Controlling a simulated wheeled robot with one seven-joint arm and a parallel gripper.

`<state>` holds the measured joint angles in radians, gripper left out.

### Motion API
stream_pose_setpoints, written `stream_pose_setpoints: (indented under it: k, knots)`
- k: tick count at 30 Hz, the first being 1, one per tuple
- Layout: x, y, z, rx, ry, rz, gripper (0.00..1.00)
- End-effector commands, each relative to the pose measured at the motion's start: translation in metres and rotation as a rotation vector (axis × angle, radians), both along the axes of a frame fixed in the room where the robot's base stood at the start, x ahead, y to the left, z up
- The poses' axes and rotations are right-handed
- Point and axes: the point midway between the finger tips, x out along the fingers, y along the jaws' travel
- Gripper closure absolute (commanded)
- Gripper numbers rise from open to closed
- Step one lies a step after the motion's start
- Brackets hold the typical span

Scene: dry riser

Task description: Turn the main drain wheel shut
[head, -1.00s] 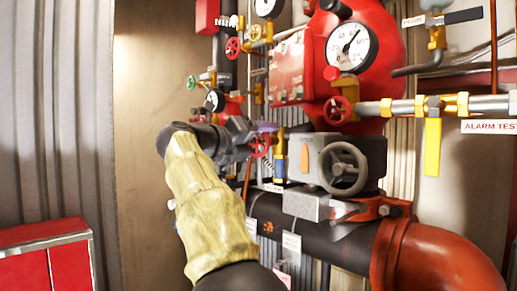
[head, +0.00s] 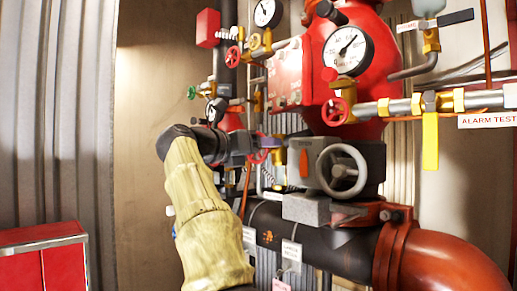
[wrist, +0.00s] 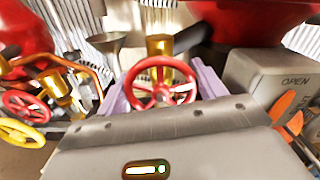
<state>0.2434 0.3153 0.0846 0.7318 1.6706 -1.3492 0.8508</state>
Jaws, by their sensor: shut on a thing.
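A small red handwheel (wrist: 160,85) sits between the two purple fingers of my gripper (wrist: 162,92) in the wrist view. A brass stem stands just behind it. The fingers lie on either side of the rim, shut on it. In the head view my gripper (head: 268,143) reaches in from the left, and part of the red wheel (head: 257,156) shows beside a purple finger. No legible label names this wheel as the main drain.
A grey box with a grey handwheel (head: 342,170) stands close right of my gripper; its "OPEN" marking (wrist: 295,82) and orange pointer show in the wrist view. Other red and yellow wheels (wrist: 22,132) are at left. A black pipe (head: 325,247) runs below.

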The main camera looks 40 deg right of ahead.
Motion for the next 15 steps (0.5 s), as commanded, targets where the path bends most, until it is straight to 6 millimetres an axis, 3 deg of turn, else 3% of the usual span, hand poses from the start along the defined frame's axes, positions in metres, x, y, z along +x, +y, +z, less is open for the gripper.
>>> stream_pose_setpoints:
  k: [8,9,12,15]
  knots:
    - [0.0012,0.0000,-0.0030,0.007,0.001,0.000,0.54]
    - [0.0012,0.0000,-0.0031,0.007,0.001,0.000,0.27]
    - [0.0011,0.0000,-0.0025,0.006,0.001,0.000,0.09]
    - [0.0007,0.0001,-0.0018,0.004,0.000,0.000,0.09]
